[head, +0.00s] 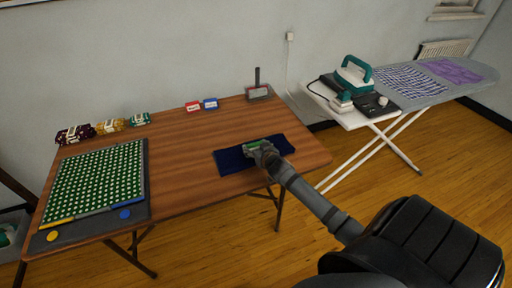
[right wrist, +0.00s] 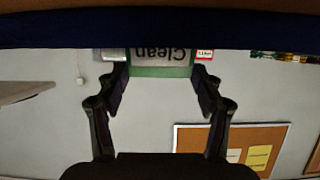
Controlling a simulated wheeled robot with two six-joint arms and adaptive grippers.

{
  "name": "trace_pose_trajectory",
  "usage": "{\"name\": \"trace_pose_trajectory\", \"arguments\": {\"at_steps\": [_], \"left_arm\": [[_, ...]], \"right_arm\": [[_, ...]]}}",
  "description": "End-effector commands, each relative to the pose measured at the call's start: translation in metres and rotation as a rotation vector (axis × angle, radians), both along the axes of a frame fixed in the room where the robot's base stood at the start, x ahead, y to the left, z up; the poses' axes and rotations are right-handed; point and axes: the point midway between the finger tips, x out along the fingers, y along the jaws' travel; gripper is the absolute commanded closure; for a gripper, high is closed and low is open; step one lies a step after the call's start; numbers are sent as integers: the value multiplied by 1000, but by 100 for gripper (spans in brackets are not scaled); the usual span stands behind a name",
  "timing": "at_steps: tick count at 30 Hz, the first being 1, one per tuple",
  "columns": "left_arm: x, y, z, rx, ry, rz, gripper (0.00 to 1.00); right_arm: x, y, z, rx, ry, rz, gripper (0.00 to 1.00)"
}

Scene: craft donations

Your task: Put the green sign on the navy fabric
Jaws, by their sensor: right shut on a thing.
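The green sign (head: 253,145) is held in my right gripper (head: 259,149), over the navy fabric (head: 234,163). In the right wrist view, which looks upside down, the sign (right wrist: 160,71) has a green border and the word "Clean", and sits between the two fingers of my right gripper (right wrist: 162,82). The navy fabric (right wrist: 160,32) is a dark band across the top of that view, and the sign's lower edge meets it in the picture. I cannot tell whether they touch. The fabric lies flat near the table's right front edge. My left gripper is not in view.
On the wooden table (head: 190,150) are a red sign (head: 193,106), a blue sign (head: 210,104), fabric bundles (head: 110,125) and a green dotted cloth (head: 97,182) on a dark mat. An ironing board (head: 420,100) with an iron (head: 353,76) stands to the right. The table's middle is clear.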

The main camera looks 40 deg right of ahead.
Motion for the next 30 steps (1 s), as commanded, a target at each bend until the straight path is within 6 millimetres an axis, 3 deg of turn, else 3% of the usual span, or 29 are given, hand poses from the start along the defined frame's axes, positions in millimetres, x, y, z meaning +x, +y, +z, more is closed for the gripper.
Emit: {"name": "trace_pose_trajectory", "arguments": {"at_steps": [13,14,18,30], "left_arm": [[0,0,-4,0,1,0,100],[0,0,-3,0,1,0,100],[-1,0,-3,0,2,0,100],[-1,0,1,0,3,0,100]], "right_arm": [[-1,0,-12,3,5,-2,56],[-1,0,-11,3,5,-2,28],[-1,0,-10,1,4,-1,10],[0,0,0,-1,0,0,10]]}}
